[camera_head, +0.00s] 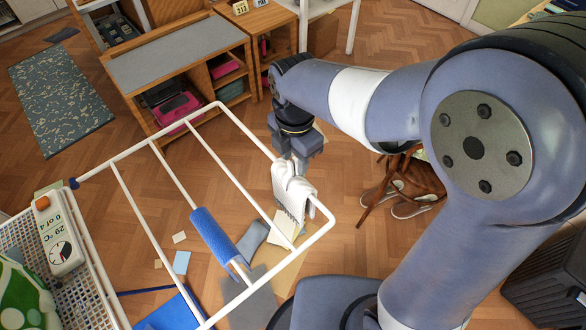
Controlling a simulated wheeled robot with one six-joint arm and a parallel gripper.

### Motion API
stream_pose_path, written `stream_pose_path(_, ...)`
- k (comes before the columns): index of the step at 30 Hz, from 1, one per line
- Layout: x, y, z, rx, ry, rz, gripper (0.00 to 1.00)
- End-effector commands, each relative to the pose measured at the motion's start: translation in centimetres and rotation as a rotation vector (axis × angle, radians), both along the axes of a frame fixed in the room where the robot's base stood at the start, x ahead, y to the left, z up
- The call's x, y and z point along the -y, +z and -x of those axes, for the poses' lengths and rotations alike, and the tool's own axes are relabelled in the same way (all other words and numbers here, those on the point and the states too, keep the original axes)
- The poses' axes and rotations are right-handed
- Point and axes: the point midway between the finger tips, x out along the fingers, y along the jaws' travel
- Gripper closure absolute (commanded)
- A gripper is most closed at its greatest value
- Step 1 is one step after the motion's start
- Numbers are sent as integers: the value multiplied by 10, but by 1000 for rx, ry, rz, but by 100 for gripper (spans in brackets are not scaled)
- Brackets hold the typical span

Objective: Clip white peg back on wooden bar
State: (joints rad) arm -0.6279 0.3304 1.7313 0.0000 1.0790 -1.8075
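A white rack frame (142,148) with several white bars fills the left and middle of the view. I see no bar that is clearly wooden. A bunched white item (290,190), like a glove or ribbed cloth, hangs over the rack's right part. I cannot make out a white peg for certain; small white shapes beside this item are too small to tell. My gripper (299,164) points down just behind and above the white item. Its fingertips are partly hidden there, so I cannot tell whether it is open or touches anything.
A blue roll (214,238) sits around a rack bar. A white device with a dial (60,235) rests by a white basket (78,290) at left. A wooden bench (180,62) stands behind. Shoes (415,207) and flat scraps lie on the floor. My arm covers the right side.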

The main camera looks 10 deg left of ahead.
Motion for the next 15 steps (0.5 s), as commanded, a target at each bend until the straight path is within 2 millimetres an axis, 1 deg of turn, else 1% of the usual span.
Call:
stream_pose_path(3, -4, -17, 0, -5, 1, 4, 62)
stream_pose_path(6, -3, -30, -1, -3, 0, 2, 62)
stream_pose_path(9, -3, -36, -1, -1, 0, 2, 62)
stream_pose_path(15, -4, -36, -1, -1, 0, 1, 62)
